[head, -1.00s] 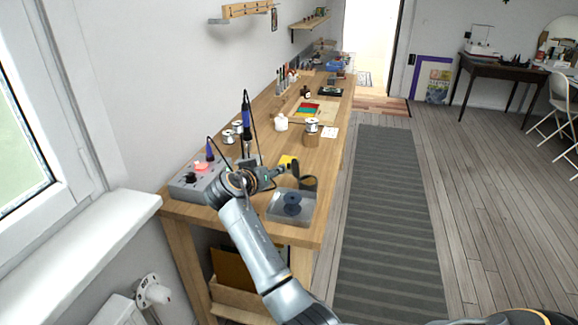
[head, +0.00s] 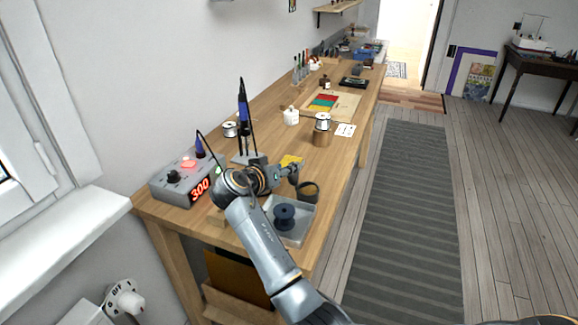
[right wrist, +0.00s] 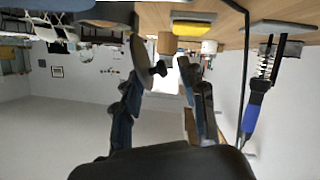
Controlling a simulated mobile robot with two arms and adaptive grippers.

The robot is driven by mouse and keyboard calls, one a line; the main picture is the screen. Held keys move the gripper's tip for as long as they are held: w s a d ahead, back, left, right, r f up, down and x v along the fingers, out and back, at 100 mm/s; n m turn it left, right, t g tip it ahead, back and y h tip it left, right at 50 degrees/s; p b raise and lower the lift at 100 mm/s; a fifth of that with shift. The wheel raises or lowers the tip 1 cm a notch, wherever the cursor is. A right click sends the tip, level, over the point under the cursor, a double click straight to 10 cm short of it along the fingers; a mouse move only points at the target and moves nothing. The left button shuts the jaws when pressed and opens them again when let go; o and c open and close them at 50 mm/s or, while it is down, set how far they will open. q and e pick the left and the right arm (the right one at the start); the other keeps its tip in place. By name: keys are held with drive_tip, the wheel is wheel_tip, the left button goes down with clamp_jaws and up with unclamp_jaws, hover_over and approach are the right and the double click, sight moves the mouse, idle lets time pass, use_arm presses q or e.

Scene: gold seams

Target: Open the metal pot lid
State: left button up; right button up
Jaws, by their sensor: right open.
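The metal pot (head: 308,193) is a small dark round vessel on the bench, just right of my right gripper (head: 290,174) in the head view. In the upside-down right wrist view, its grey body (right wrist: 106,14) shows at the top. The dark lid (right wrist: 141,62) is tilted up steeply at the pot's edge, with its knob (right wrist: 158,69) facing the gripper side. My right gripper (right wrist: 165,100) is open, its fingers apart, and the knob appears near the gap between them. Contact with a finger cannot be told. My left gripper is not in view.
A clear tray (head: 298,224) with a dark spool (head: 284,216) lies in front of the pot. A soldering station (head: 182,180) stands left of my arm. A yellow sponge (head: 291,160) and a wooden block with a solder spool (head: 323,122) are behind.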

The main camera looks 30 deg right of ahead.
drive_tip(key=shift+a, duration=0.1)
drive_tip(key=shift+c, duration=0.8)
drive_tip(key=shift+s+r, duration=0.1)
clamp_jaws()
drive_tip(key=shift+s+d+r+m+t+y+b, duration=0.3)
drive_tip(key=shift+s+d+m+t+y+b, duration=0.2)
drive_tip(key=shift+m, duration=0.4)
drive_tip(key=shift+o, duration=0.8)
unclamp_jaws()
drive_tip(key=shift+w, duration=0.15)
wheel_tip(320, 180, up, 10)
